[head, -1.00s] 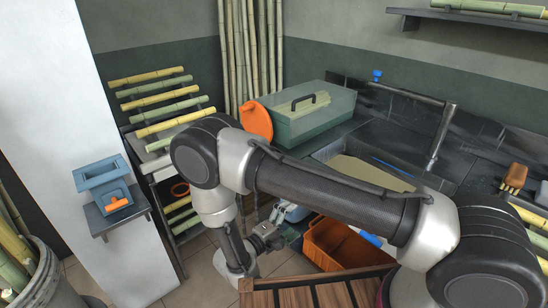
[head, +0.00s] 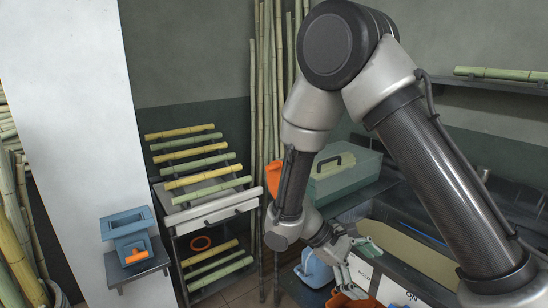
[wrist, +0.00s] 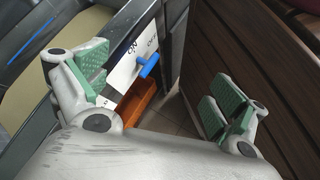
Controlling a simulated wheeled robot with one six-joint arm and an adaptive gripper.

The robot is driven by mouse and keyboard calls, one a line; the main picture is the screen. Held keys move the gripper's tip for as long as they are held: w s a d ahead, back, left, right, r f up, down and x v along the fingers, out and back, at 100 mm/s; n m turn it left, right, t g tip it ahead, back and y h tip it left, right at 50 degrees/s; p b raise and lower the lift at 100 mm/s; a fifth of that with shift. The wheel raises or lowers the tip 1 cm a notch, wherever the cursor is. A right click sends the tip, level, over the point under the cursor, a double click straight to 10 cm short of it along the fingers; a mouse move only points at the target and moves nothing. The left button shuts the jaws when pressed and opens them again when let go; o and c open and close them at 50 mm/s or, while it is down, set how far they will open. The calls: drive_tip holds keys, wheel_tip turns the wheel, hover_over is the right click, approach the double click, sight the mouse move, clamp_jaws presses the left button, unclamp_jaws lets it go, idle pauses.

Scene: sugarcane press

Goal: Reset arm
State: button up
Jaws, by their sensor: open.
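My gripper (head: 356,264) is in the lower middle of the head view, in front of the press counter and below the green lidded box. In the wrist view my gripper (wrist: 153,88) is open, its green-padded fingers wide apart with nothing between them in its grasp. My arm is raised and folded, its elbow near the top of the head view. Beyond the fingers, a blue lever (wrist: 148,65) sits on a white labelled panel (wrist: 130,55), with an orange bin (wrist: 140,101) below. The bin (head: 350,299) is mostly cut off in the head view.
A rack of cane pieces (head: 200,165) stands left of centre. A green lidded box (head: 345,175) sits on the counter behind my arm. A blue holder (head: 128,228) stands on a small wall shelf. Dark wooden boards (wrist: 250,60) are close by the right finger.

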drive_tip(key=s+d+r+m+t+y, duration=0.2)
drive_tip(key=s+d+r+m+y, duration=0.1)
drive_tip(key=r, duration=0.5)
drive_tip(key=s+d+r+m+t+y, duration=0.3)
drive_tip(key=d+r, duration=0.3)
drive_tip(key=r, duration=0.2)
drive_tip(key=s+d+r+m+t+y, duration=0.2)
drive_tip(key=s+d+r+m+y, duration=0.1)
drive_tip(key=r, duration=0.6)
drive_tip(key=shift+s+d+m+t+y, duration=0.3)
drive_tip(key=shift+s+d+t+y, duration=0.15)
drive_tip(key=shift+d, duration=0.6)
